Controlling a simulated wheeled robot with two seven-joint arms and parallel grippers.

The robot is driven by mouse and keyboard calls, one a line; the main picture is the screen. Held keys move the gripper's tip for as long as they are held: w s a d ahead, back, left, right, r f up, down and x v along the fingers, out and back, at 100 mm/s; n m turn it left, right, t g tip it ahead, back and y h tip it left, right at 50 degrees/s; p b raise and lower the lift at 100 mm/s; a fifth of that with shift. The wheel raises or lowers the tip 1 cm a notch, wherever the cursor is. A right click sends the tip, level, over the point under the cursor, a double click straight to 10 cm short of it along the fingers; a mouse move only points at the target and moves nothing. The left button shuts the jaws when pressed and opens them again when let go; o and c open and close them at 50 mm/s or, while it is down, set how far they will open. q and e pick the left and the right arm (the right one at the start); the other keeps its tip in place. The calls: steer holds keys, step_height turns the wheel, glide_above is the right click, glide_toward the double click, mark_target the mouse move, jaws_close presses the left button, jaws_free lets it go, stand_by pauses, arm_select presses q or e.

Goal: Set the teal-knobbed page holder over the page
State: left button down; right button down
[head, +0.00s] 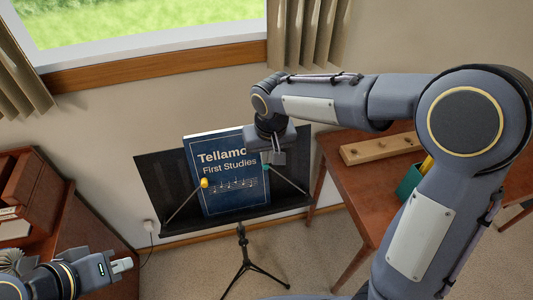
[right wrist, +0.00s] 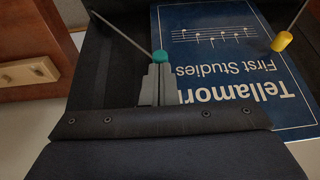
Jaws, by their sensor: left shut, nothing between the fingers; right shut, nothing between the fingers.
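My left gripper (head: 123,265) is shut and empty, low at the left.
A yellow-knobbed holder (head: 204,183) lies over the book's left part. A wooden table (head: 345,185) at the right bears a wooden block with pegs (head: 380,149) and a teal cup (head: 409,182). A brown wooden cabinet (head: 60,235) stands at the left.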

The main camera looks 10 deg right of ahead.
steer(key=a+f+h, duration=0.1)
steer(key=a+f+b, duration=0.1)
steer(key=shift+s+a+n+h, duration=0.3)
steer(key=shift+s+a+h, duration=0.05)
steer(key=shift+s+h, duration=0.05)
